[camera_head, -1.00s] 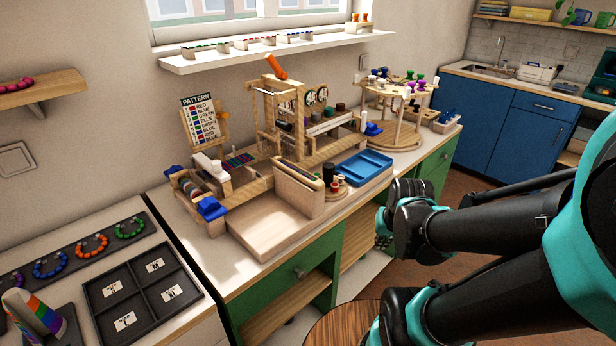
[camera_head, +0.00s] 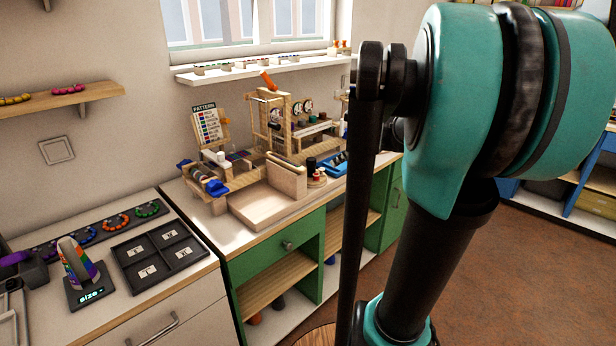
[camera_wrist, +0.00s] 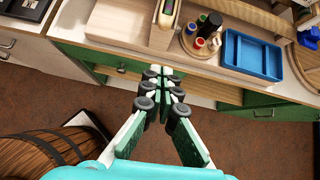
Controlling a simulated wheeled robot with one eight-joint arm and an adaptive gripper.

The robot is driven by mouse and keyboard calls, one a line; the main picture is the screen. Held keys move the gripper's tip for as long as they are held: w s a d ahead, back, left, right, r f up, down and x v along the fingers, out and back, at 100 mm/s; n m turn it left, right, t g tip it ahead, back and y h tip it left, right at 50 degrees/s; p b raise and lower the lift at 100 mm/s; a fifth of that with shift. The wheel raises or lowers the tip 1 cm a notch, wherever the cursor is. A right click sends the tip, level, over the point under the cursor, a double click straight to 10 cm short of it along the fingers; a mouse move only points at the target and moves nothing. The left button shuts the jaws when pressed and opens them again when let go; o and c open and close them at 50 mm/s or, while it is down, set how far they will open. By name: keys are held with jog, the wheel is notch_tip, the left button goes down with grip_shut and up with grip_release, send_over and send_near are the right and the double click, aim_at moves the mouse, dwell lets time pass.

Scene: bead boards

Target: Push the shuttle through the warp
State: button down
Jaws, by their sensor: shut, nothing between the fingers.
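The wooden table loom (camera_head: 270,115) stands on the counter below the window, with an upright frame and an orange handle. A patch of coloured threads (camera_head: 238,156) lies left of the frame. A pale upright wooden block (camera_head: 287,176) stands in front of the loom. Its top, also in the wrist view (camera_wrist: 168,14), carries a long narrow piece; I cannot tell whether this is the shuttle. My gripper (camera_wrist: 161,76) is shut and empty, in front of the counter edge and apart from the block. In the head view my gripper cannot be made out.
A blue tray (camera_wrist: 250,56) and a round wooden stand (camera_wrist: 205,42) with small spools sit right of the block. A barrel (camera_wrist: 45,150) stands on the floor at lower left. A black divided tray (camera_head: 160,255) lies on the left counter. Open floor lies right.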

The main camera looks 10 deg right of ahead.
jog(key=shift+w+a+r+x, duration=0.25)
jog(key=shift+r+x, duration=0.1)
jog(key=shift+x, duration=1.8)
jog(key=shift+w+a+r+x, duration=0.15)
jog(key=shift+w+r+x, duration=0.15)
jog(key=shift+x, duration=1.85)
jog(key=shift+w+a+r+x, duration=0.25)
jog(key=shift+r+x, duration=0.1)
jog(key=shift+x, duration=1.8)
